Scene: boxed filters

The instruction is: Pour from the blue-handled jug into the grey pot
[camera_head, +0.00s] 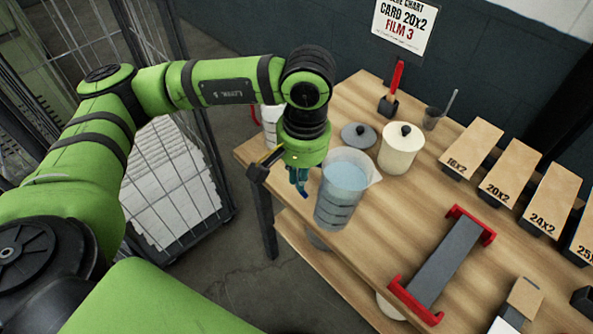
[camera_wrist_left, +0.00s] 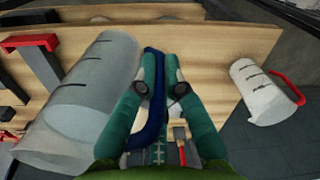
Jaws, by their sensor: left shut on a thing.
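The clear jug (camera_head: 341,197) with dark marks holds pale blue liquid and looks near upright by the table's front edge. My left gripper (camera_head: 299,177) is shut on its blue handle. In the left wrist view the teal fingers (camera_wrist_left: 160,88) close around the blue handle (camera_wrist_left: 151,110), with the jug (camera_wrist_left: 95,85) beside them. I cannot tell whether the jug's base touches the table. A grey round lid or lidded pot (camera_head: 358,136) with a dark knob is behind the jug. I cannot make out an open grey pot; the jug may hide it. My right gripper is not in view.
A cream pot (camera_head: 400,152) with a black knob stands right of the grey lid. A white jug with a red handle (camera_wrist_left: 262,95) is close by. A red-ended grey rack (camera_head: 443,262) and several labelled boxes (camera_head: 473,147) occupy the right side. Bare wood lies between.

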